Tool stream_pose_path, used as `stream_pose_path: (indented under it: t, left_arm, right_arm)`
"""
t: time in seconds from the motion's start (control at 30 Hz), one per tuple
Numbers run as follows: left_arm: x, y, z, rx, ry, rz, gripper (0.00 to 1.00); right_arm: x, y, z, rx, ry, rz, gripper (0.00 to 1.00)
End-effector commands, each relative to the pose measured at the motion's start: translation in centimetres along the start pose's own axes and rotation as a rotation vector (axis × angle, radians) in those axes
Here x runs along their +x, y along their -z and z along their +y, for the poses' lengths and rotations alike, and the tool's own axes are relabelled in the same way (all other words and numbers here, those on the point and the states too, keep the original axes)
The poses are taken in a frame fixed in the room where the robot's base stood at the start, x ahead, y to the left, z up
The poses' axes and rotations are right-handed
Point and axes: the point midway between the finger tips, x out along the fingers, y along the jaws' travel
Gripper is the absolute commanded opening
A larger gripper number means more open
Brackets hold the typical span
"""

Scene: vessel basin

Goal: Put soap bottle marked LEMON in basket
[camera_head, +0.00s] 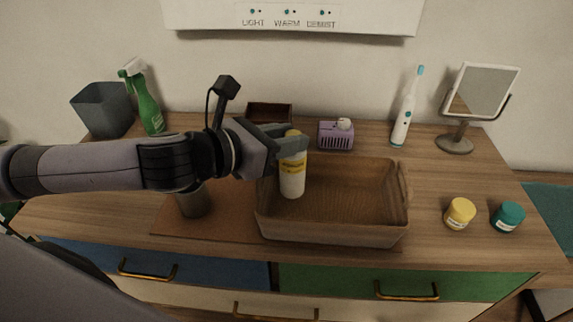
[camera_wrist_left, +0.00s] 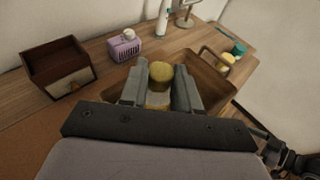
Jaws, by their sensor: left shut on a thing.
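A white soap bottle with a yellow cap and yellow label (camera_head: 292,178) is upright between the fingers of my left gripper (camera_head: 292,142). The label's lettering is too small to read. The bottle is over the left part of the brown basket (camera_head: 335,238), and I cannot tell whether its base touches the basket floor. In the left wrist view the bottle's yellow cap (camera_wrist_left: 161,72) shows between the two fingers of my left gripper (camera_wrist_left: 160,85), which is shut on it.
A grey cup (camera_head: 192,203) stands left of the basket. A purple caddy (camera_head: 336,136) and a dark wooden box (camera_head: 270,112) stand behind. A yellow jar (camera_head: 459,213) and a teal jar (camera_head: 507,217) are to the right. A toothbrush (camera_head: 404,115) and mirror (camera_head: 481,90) stand back right.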

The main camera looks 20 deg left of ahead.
Motion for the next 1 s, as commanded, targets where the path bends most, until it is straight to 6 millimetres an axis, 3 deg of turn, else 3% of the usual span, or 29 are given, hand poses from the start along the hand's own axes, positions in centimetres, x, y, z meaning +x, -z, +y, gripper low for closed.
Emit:
stream_pose_path:
  t: [0.4,0.83,0.87,0.9,1.0]
  left_arm:
    - [1.4,4.6,-0.1,0.000,0.001,-0.001,0.00]
    - [1.6,5.0,0.0,0.000,0.001,-0.002,0.00]
    - [1.6,5.0,0.0,0.000,0.000,-0.001,0.41]
    - [1.6,5.0,0.0,0.000,0.000,-0.001,0.54]
    - [1.6,5.0,0.0,0.000,0.000,-0.001,0.57]
  right_arm:
    - [0.8,-1.2,0.0,0.000,0.000,-0.001,1.00]
    - [0.9,-1.3,0.0,0.000,0.000,-0.001,1.00]
    - [0.8,-1.2,0.0,0.000,0.000,-0.002,1.00]
    - [0.8,-1.2,0.0,0.000,0.000,-0.002,1.00]
    - [0.8,-1.2,0.0,0.000,0.000,-0.002,1.00]
